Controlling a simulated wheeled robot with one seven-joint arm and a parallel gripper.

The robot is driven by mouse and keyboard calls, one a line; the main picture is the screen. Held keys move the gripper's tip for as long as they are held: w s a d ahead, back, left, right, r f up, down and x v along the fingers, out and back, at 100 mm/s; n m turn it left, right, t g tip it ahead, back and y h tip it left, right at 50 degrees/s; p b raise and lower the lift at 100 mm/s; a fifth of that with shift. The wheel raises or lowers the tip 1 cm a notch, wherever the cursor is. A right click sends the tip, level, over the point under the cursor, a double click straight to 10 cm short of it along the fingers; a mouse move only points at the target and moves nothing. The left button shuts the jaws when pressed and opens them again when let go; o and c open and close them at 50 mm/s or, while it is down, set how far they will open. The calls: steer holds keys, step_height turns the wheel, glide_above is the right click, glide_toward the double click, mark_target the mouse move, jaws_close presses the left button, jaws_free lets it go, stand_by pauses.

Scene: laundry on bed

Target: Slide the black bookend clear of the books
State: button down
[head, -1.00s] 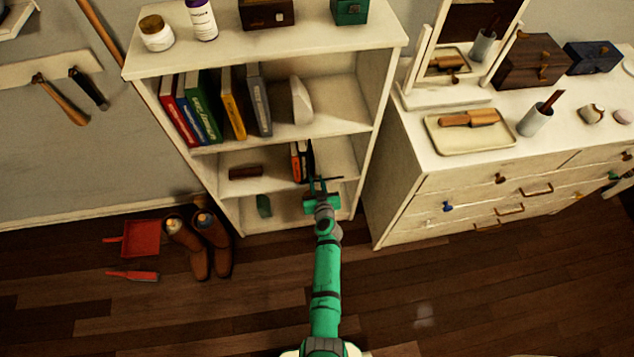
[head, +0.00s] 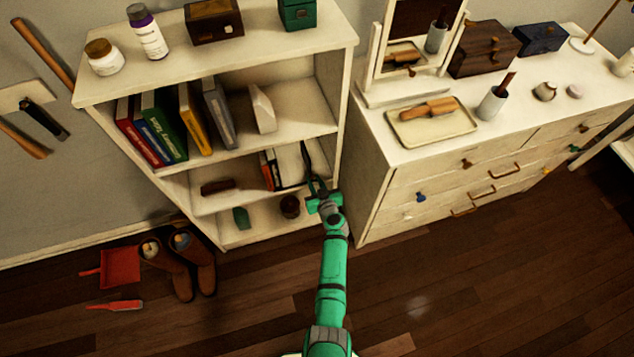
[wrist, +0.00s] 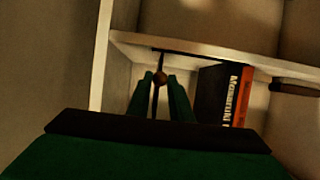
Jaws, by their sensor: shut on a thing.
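The black bookend (head: 306,158) stands upright near the right wall of the bookcase's middle shelf. In the wrist view the bookend (wrist: 154,104) is a thin dark upright with a round brownish knob, seen between my fingers. My gripper (head: 317,187) reaches in from the front and is shut on it. In the wrist view my green gripper (wrist: 160,98) partly hides the bookend's lower part. The books (head: 268,170), black and orange, stand on the same shelf to the bookend's left. The wrist view shows a gap between the bookend and the books (wrist: 224,95).
A dark brown object (head: 217,187) lies left of the books. A green object (head: 241,218) and a dark reddish cup-like object (head: 290,207) are on the bottom shelf. The bookcase's right side wall (head: 340,110) is close to my gripper. A white dresser (head: 395,190) stands to the right.

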steer(key=shift+w+d, duration=0.1)
steer(key=shift+d, duration=0.25)
steer(key=c, duration=1.6)
jaws_free()
steer(key=shift+a, duration=0.1)
steer(key=v, duration=1.1)
